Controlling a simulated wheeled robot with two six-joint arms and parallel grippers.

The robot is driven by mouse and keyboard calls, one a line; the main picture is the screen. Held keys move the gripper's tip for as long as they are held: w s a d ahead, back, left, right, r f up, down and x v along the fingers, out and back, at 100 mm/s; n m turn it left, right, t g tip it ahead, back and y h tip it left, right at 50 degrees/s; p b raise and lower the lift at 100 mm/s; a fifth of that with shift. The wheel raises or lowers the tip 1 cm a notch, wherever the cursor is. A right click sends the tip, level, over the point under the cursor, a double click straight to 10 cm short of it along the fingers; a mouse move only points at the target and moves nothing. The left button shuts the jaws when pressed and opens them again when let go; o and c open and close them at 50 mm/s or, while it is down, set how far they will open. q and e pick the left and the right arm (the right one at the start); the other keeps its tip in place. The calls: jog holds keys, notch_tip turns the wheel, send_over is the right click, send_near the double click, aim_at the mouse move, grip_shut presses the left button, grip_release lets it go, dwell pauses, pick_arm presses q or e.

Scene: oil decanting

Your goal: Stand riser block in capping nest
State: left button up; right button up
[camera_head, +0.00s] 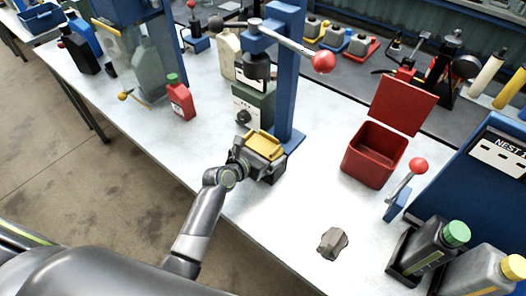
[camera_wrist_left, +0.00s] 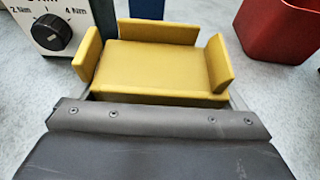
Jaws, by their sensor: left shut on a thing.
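A yellow riser block (camera_head: 267,143) with raised walls sits at the foot of the blue capping press (camera_head: 289,75), below its dark head. My left gripper (camera_head: 258,157) is shut on the block from the near side. In the left wrist view the block (camera_wrist_left: 160,65) lies level just beyond the gripper's dark body, and its lower part is hidden. The capping nest cannot be told apart from the block and gripper. I cannot tell whether the block rests on it or hangs just above. My right gripper is not in view.
A red bin (camera_head: 371,157) with an open lid stands right of the press. A grey crumpled lump (camera_head: 333,243) lies on the bench in front. A red bottle (camera_head: 180,98) stands left. Dark and grey bottles (camera_head: 432,250) stand at the right front. Bench left of the gripper is clear.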

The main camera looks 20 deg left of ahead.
pick_arm(q)
jog(key=f, duration=0.1)
jog(key=s+f, duration=0.1)
jog(key=shift+a+f+g, duration=0.15)
jog(key=shift+f+g, duration=0.15)
jog(key=o, duration=0.8)
jog(key=shift+s+a, duration=0.1)
jog(key=shift+s, duration=0.05)
jog(key=shift+s+a+r, duration=0.15)
jog(key=shift+s+r, duration=0.05)
jog(key=shift+s, duration=0.2)
jog(key=shift+t, duration=0.4)
jog(key=r+v, duration=0.1)
jog(key=v, duration=0.9)
jog(key=w+r+v, duration=0.1)
jog(key=v, duration=0.5)
jog(key=shift+r+b, duration=0.4)
